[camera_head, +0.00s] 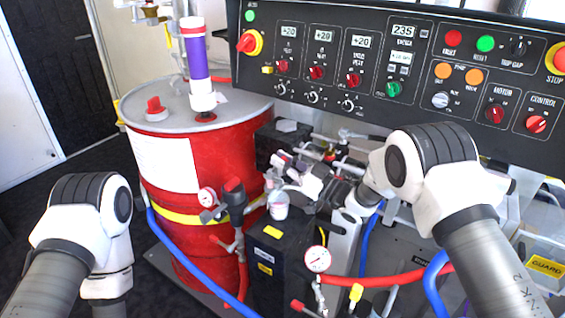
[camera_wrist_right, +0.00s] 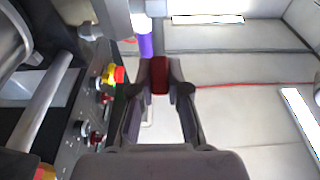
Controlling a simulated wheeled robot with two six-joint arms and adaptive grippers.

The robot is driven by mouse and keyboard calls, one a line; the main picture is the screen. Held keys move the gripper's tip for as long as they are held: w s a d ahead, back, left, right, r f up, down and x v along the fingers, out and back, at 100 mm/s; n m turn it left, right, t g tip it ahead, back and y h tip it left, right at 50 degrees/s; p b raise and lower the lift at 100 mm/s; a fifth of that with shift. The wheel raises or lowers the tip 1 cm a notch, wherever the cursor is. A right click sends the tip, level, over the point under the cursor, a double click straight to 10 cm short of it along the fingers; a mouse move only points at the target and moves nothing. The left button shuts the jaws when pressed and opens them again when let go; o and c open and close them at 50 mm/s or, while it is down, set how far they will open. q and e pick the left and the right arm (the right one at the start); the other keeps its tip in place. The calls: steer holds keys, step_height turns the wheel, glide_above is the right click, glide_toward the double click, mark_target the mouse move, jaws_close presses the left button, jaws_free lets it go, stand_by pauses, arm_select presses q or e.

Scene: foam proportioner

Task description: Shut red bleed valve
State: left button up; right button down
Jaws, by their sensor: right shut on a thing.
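My right gripper (camera_head: 283,172) reaches in from the right, in front of the red drum, above the dark pump unit. In the right wrist view my right gripper (camera_wrist_right: 160,77) has its fingertips closed on a small red piece (camera_wrist_right: 160,74), which looks like a red valve handle. In the head view the fingertips are small and crowded by fittings, so the grip itself is hard to see. Another small red handle (camera_head: 298,305) is low beside a gauge. My left arm is at the left; its fingers are out of view.
The red drum (camera_head: 165,255) carries a purple and white cylinder (camera_head: 197,65). The control panel (camera_head: 400,60) overhangs the back. A pressure gauge (camera_head: 317,259), a blue hose (camera_head: 195,272) and a red hose (camera_head: 385,280) crowd the space below. Dark floor is clear at left.

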steer(key=shift+r, duration=0.1)
steer(key=c, duration=1.1)
jaws_free()
steer(key=shift+d, duration=0.1)
steer(key=v, duration=0.7)
steer(key=shift+s+d, duration=0.1)
steer(key=shift+d, duration=0.1)
